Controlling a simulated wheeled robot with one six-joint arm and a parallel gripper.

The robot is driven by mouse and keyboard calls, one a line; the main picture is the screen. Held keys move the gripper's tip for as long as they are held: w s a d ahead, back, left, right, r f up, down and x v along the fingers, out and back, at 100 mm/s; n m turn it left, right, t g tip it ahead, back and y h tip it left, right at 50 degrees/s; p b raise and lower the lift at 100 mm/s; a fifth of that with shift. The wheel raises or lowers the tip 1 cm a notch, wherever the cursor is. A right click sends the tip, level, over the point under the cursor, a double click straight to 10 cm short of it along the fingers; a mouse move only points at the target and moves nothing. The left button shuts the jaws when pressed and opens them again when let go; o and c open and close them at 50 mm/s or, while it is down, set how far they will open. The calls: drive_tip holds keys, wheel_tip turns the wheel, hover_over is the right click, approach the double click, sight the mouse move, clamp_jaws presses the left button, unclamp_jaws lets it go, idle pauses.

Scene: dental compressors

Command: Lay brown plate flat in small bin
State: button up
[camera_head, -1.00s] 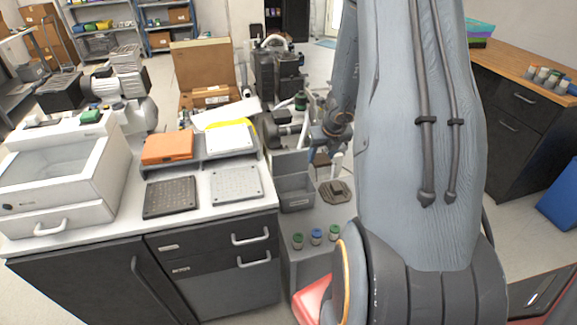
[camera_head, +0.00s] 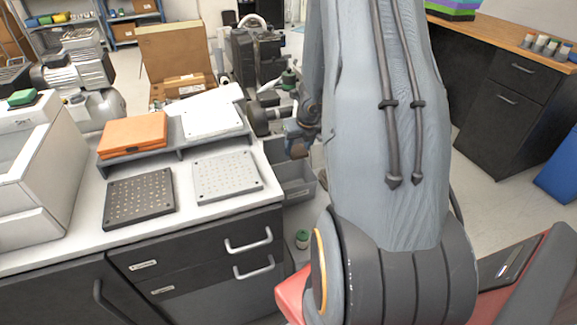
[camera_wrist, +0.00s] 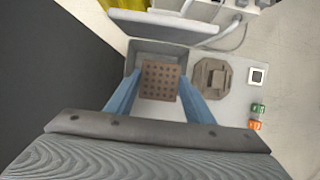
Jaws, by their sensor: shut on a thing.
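The brown plate (camera_wrist: 160,80), square with rows of small holes, is between the two blue fingers of my gripper (camera_wrist: 161,82) in the wrist view. My gripper is shut on it. The small grey bin (camera_wrist: 129,58) shows around and beyond the plate in the wrist view; the plate overlaps its opening, and I cannot tell how far above the floor it is. In the head view the bin (camera_head: 296,186) stands right of the white counter, with my gripper (camera_head: 298,148) at its back edge. The plate is not clearly seen there.
A brown octagonal piece (camera_wrist: 213,76) lies just right of the bin. Green (camera_wrist: 257,107) and orange (camera_wrist: 254,125) capped vials stand further right. A dark cabinet side (camera_wrist: 50,70) is close on the left. The counter holds black (camera_head: 138,198) and white (camera_head: 227,177) perforated plates.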

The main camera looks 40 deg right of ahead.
drive_tip(key=f+b, duration=0.7)
drive_tip(key=b, duration=0.1)
drive_tip(key=w+f+b, duration=0.1)
drive_tip(key=f+b, duration=0.6)
drive_tip(key=b, duration=0.1)
drive_tip(key=w+f+b, duration=0.1)
drive_tip(key=f+b, duration=0.7)
drive_tip(key=shift+w+f, duration=0.1)
drive_tip(key=shift+w, duration=0.1)
idle(0.3)
drive_tip(key=shift+f+b, duration=0.3)
idle(1.9)
drive_tip(key=o, duration=1.7)
drive_tip(key=shift+r, duration=0.1)
drive_tip(key=shift+r+p, duration=3.45)
drive_tip(key=shift+p, duration=0.7)
